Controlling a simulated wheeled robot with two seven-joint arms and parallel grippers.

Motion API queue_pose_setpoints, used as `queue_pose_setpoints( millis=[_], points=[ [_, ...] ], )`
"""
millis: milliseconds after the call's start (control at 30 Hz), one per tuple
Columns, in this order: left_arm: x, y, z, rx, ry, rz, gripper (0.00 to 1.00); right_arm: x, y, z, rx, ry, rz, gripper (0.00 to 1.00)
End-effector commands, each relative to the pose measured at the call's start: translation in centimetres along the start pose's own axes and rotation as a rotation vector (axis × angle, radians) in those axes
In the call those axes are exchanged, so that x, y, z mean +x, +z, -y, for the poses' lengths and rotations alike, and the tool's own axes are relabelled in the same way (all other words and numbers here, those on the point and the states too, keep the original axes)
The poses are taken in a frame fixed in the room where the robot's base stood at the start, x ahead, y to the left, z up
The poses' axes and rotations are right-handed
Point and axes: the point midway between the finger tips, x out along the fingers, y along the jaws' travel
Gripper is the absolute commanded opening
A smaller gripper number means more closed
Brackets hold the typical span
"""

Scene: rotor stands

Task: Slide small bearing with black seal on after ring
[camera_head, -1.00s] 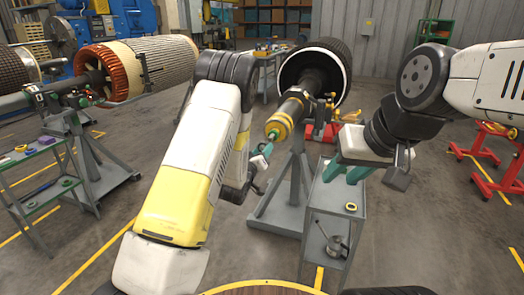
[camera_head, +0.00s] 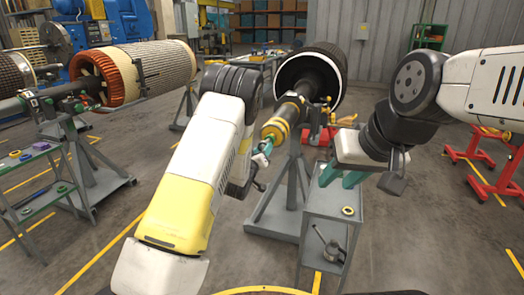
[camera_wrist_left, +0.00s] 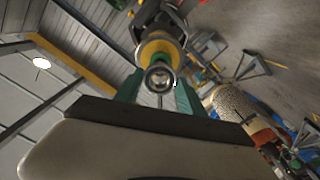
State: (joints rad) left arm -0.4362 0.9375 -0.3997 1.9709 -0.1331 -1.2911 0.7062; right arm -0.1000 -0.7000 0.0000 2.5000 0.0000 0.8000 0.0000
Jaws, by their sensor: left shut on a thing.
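The rotor shaft (camera_head: 290,107) points toward me and carries a yellow ring (camera_head: 273,131) near its end. My left gripper (camera_head: 262,153) is at the shaft's end, just in front of the yellow ring. In the left wrist view, its green fingers (camera_wrist_left: 160,92) are shut on a small bearing (camera_wrist_left: 160,77), seen face on with a dark band and a bright metal rim. The yellow part (camera_wrist_left: 160,47) is behind it. I cannot tell whether the bearing is around the shaft end. My right gripper (camera_head: 340,175) is open and empty above the grey cart.
A grey stand (camera_head: 290,190) is under the shaft. Red stands (camera_head: 485,165) are at right, and a shelf cart (camera_head: 35,170) at left.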

Motion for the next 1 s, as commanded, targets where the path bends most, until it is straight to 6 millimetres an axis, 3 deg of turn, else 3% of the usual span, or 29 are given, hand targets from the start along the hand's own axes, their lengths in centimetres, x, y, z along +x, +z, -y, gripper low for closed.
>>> queue_pose_setpoints(
  millis=[1000],
  points=[
    [0.92, 0.06, -0.05, 0.001, 0.001, 0.0, 0.11, 0.0, 0.0, 0.0, 0.0, 0.0, 0.0, 0.36]
  ],
)
